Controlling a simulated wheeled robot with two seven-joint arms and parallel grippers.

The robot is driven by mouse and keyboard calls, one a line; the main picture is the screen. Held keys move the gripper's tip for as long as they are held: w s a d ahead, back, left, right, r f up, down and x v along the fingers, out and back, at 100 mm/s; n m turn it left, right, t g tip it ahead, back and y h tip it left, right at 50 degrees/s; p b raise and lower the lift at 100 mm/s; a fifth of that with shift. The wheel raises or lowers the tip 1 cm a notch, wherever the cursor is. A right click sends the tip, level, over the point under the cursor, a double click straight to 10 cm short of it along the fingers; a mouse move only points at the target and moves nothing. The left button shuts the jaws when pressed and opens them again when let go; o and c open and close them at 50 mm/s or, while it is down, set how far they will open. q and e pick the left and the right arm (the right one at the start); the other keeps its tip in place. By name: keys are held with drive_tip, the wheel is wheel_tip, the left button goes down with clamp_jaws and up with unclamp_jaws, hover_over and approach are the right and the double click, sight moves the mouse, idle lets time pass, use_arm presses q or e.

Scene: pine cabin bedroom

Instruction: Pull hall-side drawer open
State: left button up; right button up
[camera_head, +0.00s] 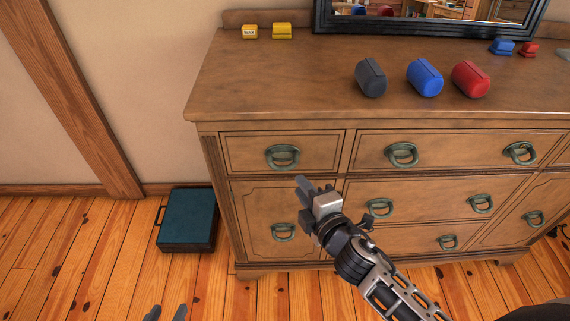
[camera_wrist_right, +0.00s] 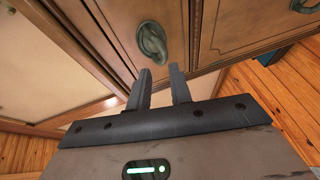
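The wooden dresser (camera_head: 330,118) has several drawers with green ring handles, and all its fronts look closed. The top-left drawer (camera_head: 238,151) has its handle (camera_head: 283,157) just above and left of my right gripper (camera_head: 306,188). My right gripper is in front of the dresser, empty. In the right wrist view its two fingers (camera_wrist_right: 162,88) are apart, and a handle (camera_wrist_right: 152,42) lies just beyond their tips, not between them. My left gripper (camera_head: 166,313) shows only as two separated fingertips at the bottom edge, over the floor, empty.
A teal case (camera_head: 188,220) stands on the floor left of the dresser. Grey (camera_head: 371,78), blue (camera_head: 425,78) and red (camera_head: 470,79) cylinders, small yellow items (camera_head: 282,31) and a mirror (camera_head: 420,30) are on top. The floor in front at left is clear.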

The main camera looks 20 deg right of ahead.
sight(285, 164)
drive_tip(key=x, duration=1)
clamp_jaws()
